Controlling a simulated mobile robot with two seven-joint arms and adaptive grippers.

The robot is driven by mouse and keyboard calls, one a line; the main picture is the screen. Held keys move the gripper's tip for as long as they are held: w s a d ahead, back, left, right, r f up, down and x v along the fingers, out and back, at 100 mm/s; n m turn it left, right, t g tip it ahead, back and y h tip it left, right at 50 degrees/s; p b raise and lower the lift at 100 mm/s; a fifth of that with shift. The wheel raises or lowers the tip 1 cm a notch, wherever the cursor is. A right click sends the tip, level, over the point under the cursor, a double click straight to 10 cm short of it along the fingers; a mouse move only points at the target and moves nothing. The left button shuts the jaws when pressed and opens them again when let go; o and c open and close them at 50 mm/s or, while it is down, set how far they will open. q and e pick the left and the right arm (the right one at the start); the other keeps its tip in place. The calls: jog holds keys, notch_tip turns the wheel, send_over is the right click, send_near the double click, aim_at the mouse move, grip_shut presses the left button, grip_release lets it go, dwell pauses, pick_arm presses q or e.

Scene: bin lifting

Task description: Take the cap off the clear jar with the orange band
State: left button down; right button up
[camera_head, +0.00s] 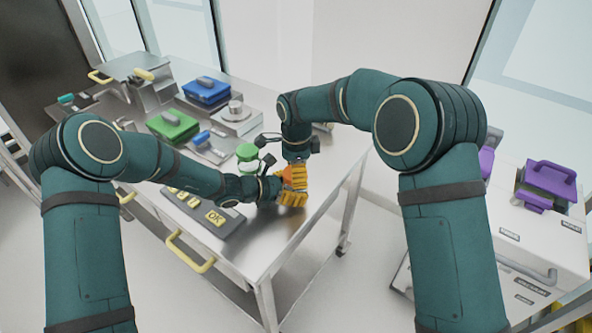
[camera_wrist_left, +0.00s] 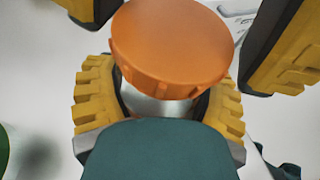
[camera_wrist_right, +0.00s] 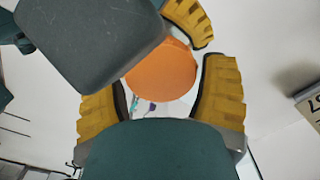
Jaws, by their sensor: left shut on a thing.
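The clear jar (camera_wrist_left: 155,106) is upright between the yellow fingers of my left gripper (camera_wrist_left: 158,84), which is shut on its body. Its round orange cap (camera_wrist_left: 172,45) sits on top and also shows in the right wrist view (camera_wrist_right: 160,80). My right gripper (camera_wrist_right: 162,88) is open, its yellow fingers on either side of the cap with gaps visible. In the head view my left gripper (camera_head: 291,198) is just below my right gripper (camera_head: 295,172), near the table's front right edge. They hide most of the jar there.
A green-lidded jar (camera_head: 247,153) stands just left of the grippers. A grey keypad panel (camera_head: 212,220) lies at the table's front. Green (camera_head: 172,126) and blue (camera_head: 206,92) cases stand further back. A white cabinet with a purple case (camera_head: 548,183) is at right.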

jog(key=c, duration=0.7)
jog(key=n, duration=1.3)
jog(key=shift+n, duration=0.3)
jog(key=o, duration=1.2)
jog(key=shift+w, duration=0.1)
jog(key=shift+r, duration=0.1)
